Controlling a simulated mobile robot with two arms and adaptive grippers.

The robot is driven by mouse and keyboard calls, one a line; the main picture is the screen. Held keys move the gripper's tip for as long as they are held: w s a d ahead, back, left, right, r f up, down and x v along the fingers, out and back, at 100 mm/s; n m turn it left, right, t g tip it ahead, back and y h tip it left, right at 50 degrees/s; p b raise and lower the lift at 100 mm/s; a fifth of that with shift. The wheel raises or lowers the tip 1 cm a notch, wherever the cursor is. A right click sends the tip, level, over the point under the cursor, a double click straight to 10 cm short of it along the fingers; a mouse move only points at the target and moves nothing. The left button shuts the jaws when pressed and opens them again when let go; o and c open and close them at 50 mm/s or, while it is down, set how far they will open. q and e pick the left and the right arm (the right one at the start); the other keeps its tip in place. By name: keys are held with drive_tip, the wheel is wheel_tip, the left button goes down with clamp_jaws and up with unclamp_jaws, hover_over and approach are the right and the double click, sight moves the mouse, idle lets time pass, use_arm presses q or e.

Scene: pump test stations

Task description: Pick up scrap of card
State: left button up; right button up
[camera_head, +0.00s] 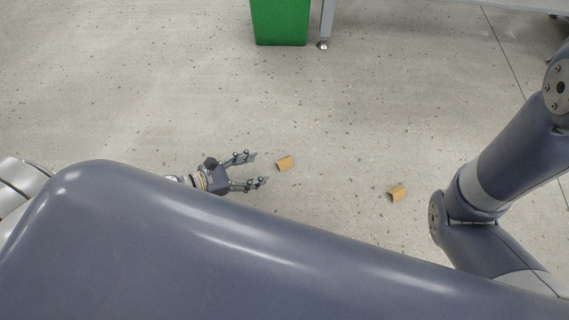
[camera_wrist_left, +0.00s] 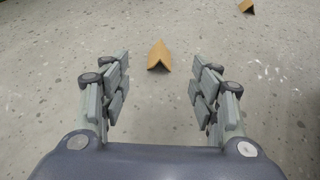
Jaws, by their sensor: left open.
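Two scraps of card lie on the floor. Both are small, brown and folded. The nearer scrap of card (camera_head: 285,163) is just right of my left gripper (camera_head: 257,170) in the head view. In the left wrist view this scrap (camera_wrist_left: 159,56) is ahead of the fingertips, between their lines and apart from them. The other scrap of card (camera_head: 397,194) lies farther right, and it shows at the top right of the left wrist view (camera_wrist_left: 246,6). My left gripper is open and empty, with its fingers (camera_wrist_left: 160,88) spread. My right gripper is not in view.
A green bin (camera_head: 280,22) stands at the top of the head view, beside a table leg on a caster (camera_head: 325,25). The speckled floor (camera_head: 150,90) around the scraps is otherwise clear. My own arm links fill the bottom and right.

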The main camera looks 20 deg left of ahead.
sight(281, 161)
use_arm(q)
drive_tip(key=b+x, duration=0.1)
drive_tip(key=x, duration=0.2)
drive_tip(key=shift+w+d+f, duration=0.15)
drive_tip(key=shift+w+f, duration=0.05)
drive_tip(key=b+x, duration=0.2)
drive_tip(key=x, duration=0.2)
drive_tip(key=shift+w+d+f+b, duration=0.1)
drive_tip(key=shift+w+d+b, duration=0.15)
drive_tip(key=shift+b, duration=0.1)
drive_tip(key=shift+w+d, duration=0.15)
drive_tip(key=shift+d, duration=0.05)
drive_tip(key=c, duration=0.8)
